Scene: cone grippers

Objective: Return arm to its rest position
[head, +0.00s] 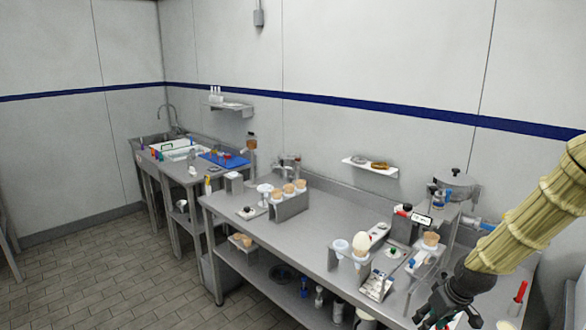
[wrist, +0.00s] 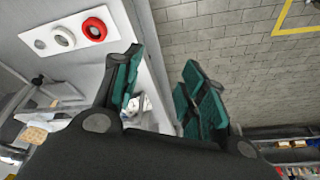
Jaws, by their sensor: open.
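My arm (head: 530,205), in a pale yellow ribbed sleeve, reaches in from the right edge of the head view over the right end of the steel counter. My dark gripper (head: 440,312) hangs low at the bottom right, partly cut off by the frame edge. In the wrist view, my gripper (wrist: 158,85) has its two teal-padded fingers spread apart with nothing held between them. A cone with a pale scoop (head: 361,243) stands in a holder left of my arm, and another cone (head: 430,240) stands nearer to it.
Several cones stand in a grey holder (head: 291,205) on the counter (head: 235,204). Small devices and a red-handled tool (head: 520,292) crowd the counter near my arm. A white wall shelf (head: 370,166) is above. The wrist view shows a red ring (wrist: 94,28). Tiled floor (head: 110,265) is clear at left.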

